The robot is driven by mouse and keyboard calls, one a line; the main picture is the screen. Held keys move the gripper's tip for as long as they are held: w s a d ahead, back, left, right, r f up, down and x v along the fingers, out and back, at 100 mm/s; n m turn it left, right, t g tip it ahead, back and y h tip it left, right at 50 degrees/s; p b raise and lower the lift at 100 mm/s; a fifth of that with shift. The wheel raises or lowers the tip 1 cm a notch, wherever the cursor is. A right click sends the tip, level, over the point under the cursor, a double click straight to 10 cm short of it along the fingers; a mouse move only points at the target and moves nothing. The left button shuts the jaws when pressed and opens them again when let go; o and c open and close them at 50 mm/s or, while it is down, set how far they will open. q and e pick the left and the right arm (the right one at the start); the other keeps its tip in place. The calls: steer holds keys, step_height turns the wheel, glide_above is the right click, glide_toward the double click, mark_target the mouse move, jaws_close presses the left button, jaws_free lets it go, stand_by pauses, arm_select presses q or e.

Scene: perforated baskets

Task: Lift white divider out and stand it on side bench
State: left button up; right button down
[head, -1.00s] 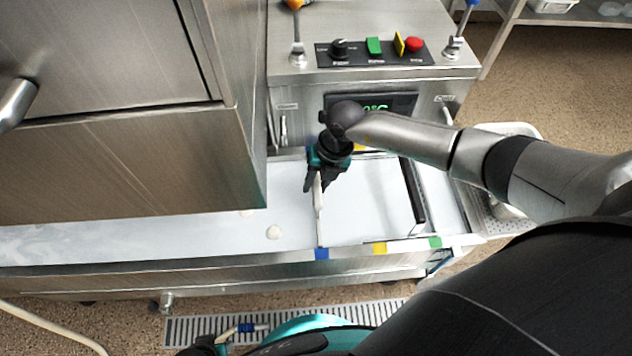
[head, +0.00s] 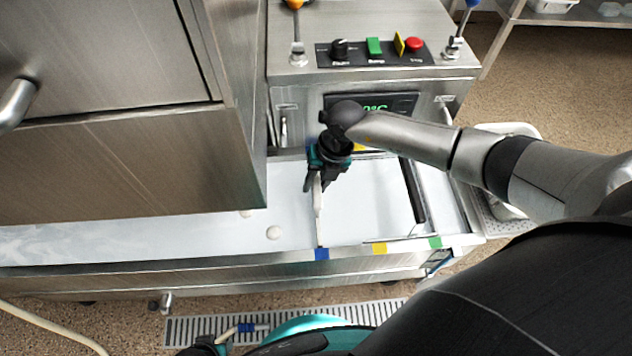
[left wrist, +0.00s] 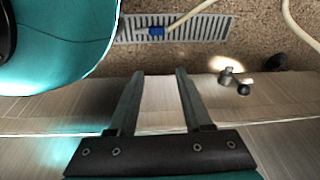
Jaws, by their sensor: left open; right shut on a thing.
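The white divider (head: 319,209) stands on edge across the milky trough (head: 369,205), its near end close to the blue mark on the front rim. My right gripper (head: 316,182) is shut on the divider's upper edge and hides part of it. In the left wrist view my left gripper (left wrist: 157,85) is open and empty beside the trough's steel front wall. I cannot make out a side bench for certain.
A dark bar (head: 412,190) crosses the trough further right. A steel cabinet (head: 130,165) overhangs the left side. A control box (head: 372,75) stands behind. A perforated tray (head: 507,220) sits at right. A drain grate (head: 270,320) lies in front.

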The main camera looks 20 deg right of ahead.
steer(key=shift+d, duration=0.25)
arm_select(q)
steer(key=shift+s+a+f+p, duration=0.4)
steer(key=shift+s+a+f, duration=0.1)
steer(key=shift+s, duration=0.15)
steer(key=shift+s+a+f+p, duration=0.4)
steer(key=shift+s+a, duration=0.05)
steer(key=shift+s, duration=0.15)
arm_select(e)
steer(key=d, duration=0.1)
steer(key=s+d, duration=0.1)
steer(key=d, duration=0.2)
steer(key=shift+s+d+r, duration=0.15)
steer(key=shift+d+r, duration=0.15)
arm_select(q)
steer(key=shift+w, duration=0.25)
arm_select(e)
steer(key=shift+d, duration=0.1)
